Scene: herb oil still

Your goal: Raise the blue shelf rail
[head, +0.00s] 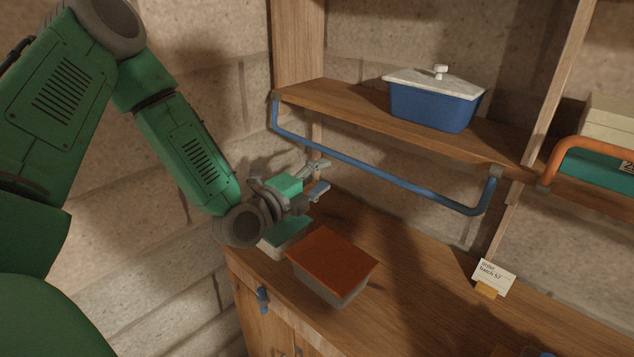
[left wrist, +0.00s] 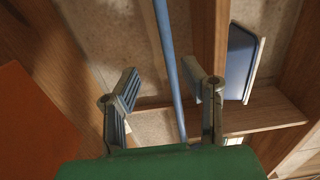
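The blue shelf rail (head: 385,177) is a U-shaped bar. It hangs low in front of the wooden shelf (head: 350,108), its two ends meeting the shelf's front edge. My left gripper (head: 319,177) is open beside the left part of the rail, above the counter, its fingers pointing towards it. In the left wrist view the rail (left wrist: 170,60) runs between the two spread fingers (left wrist: 164,88) of this gripper. The fingers look clear of the rail; how deep it lies between them I cannot tell. My right gripper is in neither view.
A blue dish with a white lid (head: 433,105) stands on the shelf. Below, a box with an orange lid (head: 332,262) and a green-topped box (head: 285,235) sit on the counter (head: 400,270). An orange rail (head: 590,142) is at right, a small card (head: 494,277) below.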

